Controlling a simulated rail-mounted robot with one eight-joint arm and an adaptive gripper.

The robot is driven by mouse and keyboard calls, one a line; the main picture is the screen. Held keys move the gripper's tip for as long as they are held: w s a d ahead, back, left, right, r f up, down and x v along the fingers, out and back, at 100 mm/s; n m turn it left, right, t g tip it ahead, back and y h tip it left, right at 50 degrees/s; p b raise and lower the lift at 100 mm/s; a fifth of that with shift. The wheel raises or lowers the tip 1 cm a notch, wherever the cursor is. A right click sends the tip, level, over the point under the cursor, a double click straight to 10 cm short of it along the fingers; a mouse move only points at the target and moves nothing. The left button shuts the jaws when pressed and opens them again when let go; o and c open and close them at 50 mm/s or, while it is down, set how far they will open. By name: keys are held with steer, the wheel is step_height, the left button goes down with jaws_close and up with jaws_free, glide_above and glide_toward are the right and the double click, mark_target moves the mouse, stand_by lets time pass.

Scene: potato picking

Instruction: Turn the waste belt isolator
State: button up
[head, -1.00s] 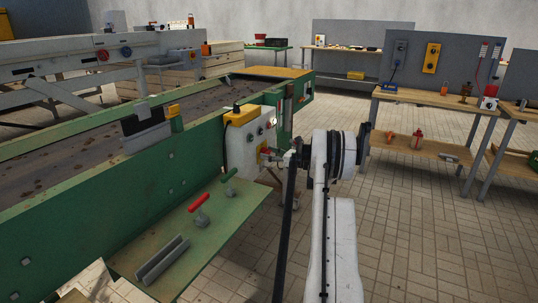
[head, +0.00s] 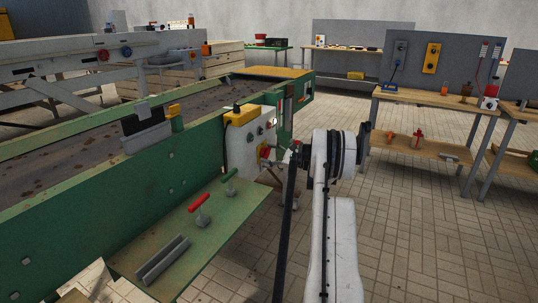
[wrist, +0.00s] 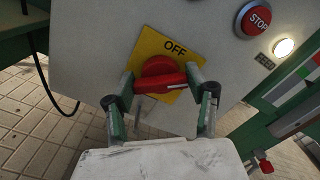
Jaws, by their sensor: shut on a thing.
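The waste belt isolator is a red rotary handle (wrist: 160,82) on a yellow plate (wrist: 184,60) marked OFF, on a pale control box (wrist: 90,40). In the wrist view the handle's bar lies roughly level across the picture, below the word OFF, while the plate looks tilted. My gripper (wrist: 162,88) is shut on the handle, one finger at each end of the bar. In the head view the isolator (head: 264,152) is a small red spot low on the box, with my gripper (head: 287,157) against its right side.
A red STOP button (wrist: 258,18) and a lit lamp (wrist: 284,47) sit right of the isolator. The green conveyor (head: 100,185) runs left of my arm. A green shelf (head: 215,235) holds red and green T-handled tools. Workbenches (head: 440,100) stand right, with open tiled floor between.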

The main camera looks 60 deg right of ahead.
steer(key=n, duration=0.5)
steer(key=shift+f+n, duration=0.1)
steer(key=shift+n, duration=2.5)
steer(key=o, duration=1.2)
steer(key=s, duration=0.4)
steer(key=s+d, duration=0.1)
steer(key=s, duration=0.7)
steer(key=shift+d, duration=0.25)
